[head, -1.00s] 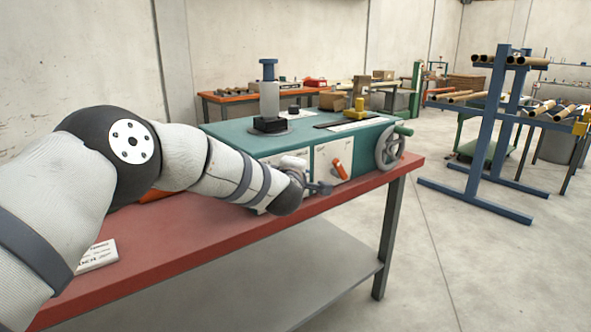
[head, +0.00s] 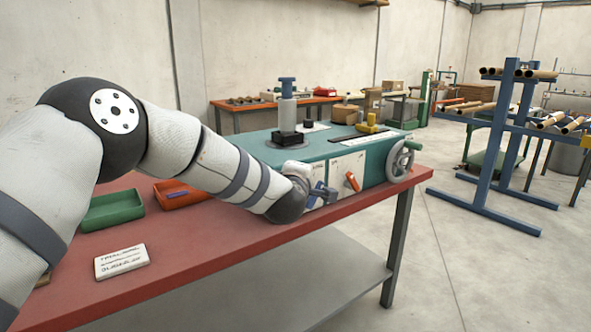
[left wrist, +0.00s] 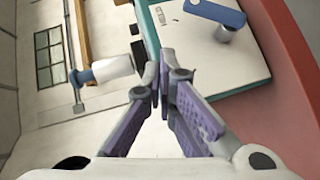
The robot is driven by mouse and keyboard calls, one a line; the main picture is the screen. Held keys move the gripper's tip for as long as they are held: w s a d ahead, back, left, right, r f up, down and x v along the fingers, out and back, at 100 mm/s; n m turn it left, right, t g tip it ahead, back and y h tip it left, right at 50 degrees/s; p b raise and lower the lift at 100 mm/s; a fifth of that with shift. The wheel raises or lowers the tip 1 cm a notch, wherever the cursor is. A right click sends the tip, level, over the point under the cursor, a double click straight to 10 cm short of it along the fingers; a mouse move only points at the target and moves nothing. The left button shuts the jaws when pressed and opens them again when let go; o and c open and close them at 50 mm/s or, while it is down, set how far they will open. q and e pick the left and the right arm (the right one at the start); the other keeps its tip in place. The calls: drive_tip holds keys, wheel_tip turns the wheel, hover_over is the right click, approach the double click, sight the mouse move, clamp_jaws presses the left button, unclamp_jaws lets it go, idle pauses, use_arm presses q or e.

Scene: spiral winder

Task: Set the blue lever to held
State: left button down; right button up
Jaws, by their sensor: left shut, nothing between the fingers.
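The blue lever (left wrist: 212,12) shows at the top of the left wrist view, with its round pivot (left wrist: 225,33) on a white panel (left wrist: 215,65). My left gripper (left wrist: 169,72) is shut and empty; in that view its fingertips appear to the lower left of the lever, with a visible gap between them. In the head view, my left gripper is at the front of the teal machine (head: 262,147), left of an orange lever (head: 352,181). There, small blue parts by the gripper are hard to tell apart. My right gripper is not in view.
The machine stands on a red table (head: 230,240), with a handwheel (head: 402,160) at its right end. A green tray (head: 112,212), an orange tray (head: 180,193) and a white card (head: 121,261) lie left. A blue rack (head: 497,150) stands on open floor.

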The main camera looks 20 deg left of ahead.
use_arm(q)
drive_tip(key=v, duration=0.4)
drive_tip(key=shift+s+d+r+p, duration=0.25)
drive_tip(key=shift+d+r+p, duration=0.15)
drive_tip(key=shift+d+r, duration=0.05)
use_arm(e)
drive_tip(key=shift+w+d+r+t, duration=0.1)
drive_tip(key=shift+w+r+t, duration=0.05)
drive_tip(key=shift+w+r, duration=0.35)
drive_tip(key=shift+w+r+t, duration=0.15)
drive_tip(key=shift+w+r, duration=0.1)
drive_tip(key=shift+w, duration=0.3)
